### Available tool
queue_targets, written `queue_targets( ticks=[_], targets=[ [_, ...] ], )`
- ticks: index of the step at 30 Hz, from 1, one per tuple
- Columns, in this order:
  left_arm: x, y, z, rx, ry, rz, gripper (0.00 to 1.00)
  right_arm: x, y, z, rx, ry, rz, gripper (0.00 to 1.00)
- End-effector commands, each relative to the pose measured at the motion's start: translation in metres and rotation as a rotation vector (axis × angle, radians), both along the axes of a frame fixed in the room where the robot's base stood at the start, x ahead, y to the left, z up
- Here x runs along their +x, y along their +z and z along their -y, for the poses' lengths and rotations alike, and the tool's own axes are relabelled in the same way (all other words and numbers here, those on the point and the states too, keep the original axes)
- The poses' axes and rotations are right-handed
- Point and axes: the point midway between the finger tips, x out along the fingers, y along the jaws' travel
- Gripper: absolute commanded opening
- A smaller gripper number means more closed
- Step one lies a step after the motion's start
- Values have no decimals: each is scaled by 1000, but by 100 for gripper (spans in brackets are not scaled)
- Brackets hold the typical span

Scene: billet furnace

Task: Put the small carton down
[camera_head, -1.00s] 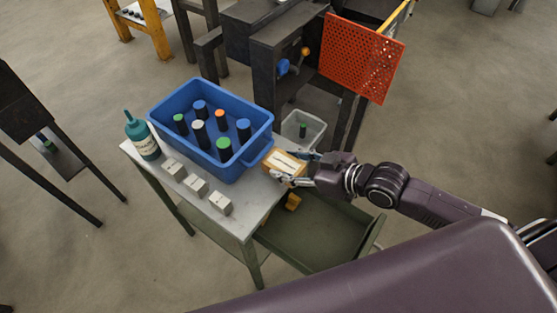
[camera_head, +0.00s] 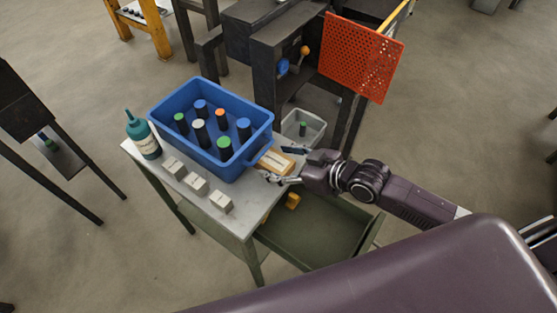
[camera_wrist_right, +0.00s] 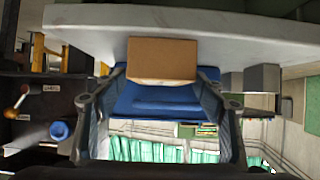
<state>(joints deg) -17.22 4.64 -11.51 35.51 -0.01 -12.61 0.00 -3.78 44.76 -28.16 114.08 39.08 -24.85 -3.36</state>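The small carton (camera_head: 277,159) is light brown and sits at the right edge of the grey tabletop (camera_head: 240,217), close beside the blue bin. In the right wrist view the carton (camera_wrist_right: 162,60) lies against the pale table slab, and that picture looks upside down. My right gripper (camera_head: 273,163) reaches in from the right with a finger on either side of the carton. In the wrist view the fingers (camera_wrist_right: 160,105) are spread wider than the carton, with gaps on both sides. My left gripper is not in view.
The blue bin (camera_head: 163,117) holds several dark cylinders with coloured tops. A green bottle (camera_head: 143,137) and grey blocks (camera_head: 197,184) share the table. A clear box (camera_head: 316,131) stands behind the gripper. A green tray (camera_head: 315,235) lies below; the orange perforated panel (camera_head: 362,58) is behind.

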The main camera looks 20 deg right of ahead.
Motion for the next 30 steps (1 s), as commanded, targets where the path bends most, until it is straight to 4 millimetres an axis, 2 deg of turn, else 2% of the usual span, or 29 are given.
queue_targets(
  ticks=[8, 18, 24, 30],
  targets=[
    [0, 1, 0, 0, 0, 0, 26, -4, 4, 4, -2, 0, -1, 64],
    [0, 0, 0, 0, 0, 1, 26, -46, 31, 34, -5, 5, -4, 64],
    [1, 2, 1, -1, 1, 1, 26, -66, 45, 49, -3, 4, -4, 64],
    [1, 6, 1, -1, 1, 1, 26, -77, 54, 60, 0, -1, -3, 64]
  ],
)
